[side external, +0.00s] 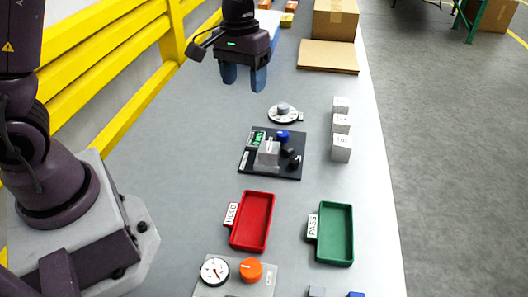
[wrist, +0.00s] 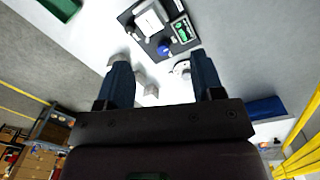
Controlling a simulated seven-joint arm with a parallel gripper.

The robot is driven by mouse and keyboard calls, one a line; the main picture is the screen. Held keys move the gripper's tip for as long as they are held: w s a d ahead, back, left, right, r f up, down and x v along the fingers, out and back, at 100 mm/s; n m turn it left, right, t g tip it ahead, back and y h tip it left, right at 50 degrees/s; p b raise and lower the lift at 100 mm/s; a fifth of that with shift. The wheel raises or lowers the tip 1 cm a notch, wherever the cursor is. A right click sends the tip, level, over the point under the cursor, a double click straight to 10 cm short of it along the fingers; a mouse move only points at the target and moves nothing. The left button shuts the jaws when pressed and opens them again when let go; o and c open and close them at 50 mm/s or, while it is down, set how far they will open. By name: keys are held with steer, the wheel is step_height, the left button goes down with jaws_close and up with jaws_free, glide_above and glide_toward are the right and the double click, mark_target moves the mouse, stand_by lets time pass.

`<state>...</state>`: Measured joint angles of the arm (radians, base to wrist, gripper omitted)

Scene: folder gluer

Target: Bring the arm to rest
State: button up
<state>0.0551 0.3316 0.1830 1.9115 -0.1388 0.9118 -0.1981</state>
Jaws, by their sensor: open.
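My gripper (side external: 244,76) hangs above the far half of the grey table (side external: 190,150), with its blue fingers apart and nothing between them. In the wrist view my gripper (wrist: 160,82) also shows open, with the table below it. Below and nearer the camera is a black test panel (side external: 250,160) with a white-grey block (side external: 268,153) on it, a small green display and a blue knob. A round white dial (side external: 283,113) with a grey knob lies just beyond the panel. The gripper touches none of these.
A red HOLD tray (side external: 252,246) and a green PASS tray (side external: 350,233) lie nearer the camera. Several white cubes (side external: 341,124) line the right side. A gauge with an orange knob (side external: 251,270) is at the front. Cardboard (side external: 328,57) lies far back; a yellow rail (side external: 110,50) runs left.

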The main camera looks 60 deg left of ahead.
steer(key=s+d+r+m+t, duration=0.1)
steer(key=s+r+m+t, duration=0.1)
steer(key=s+r, duration=0.4)
steer(key=s+d+r+m+t, duration=0.2)
steer(key=s+r, duration=0.4)
steer(key=s, duration=0.5)
steer(key=shift+s+m+t+y, duration=0.3)
steer(key=shift+s+t, duration=0.05)
steer(key=shift+t, duration=0.45)
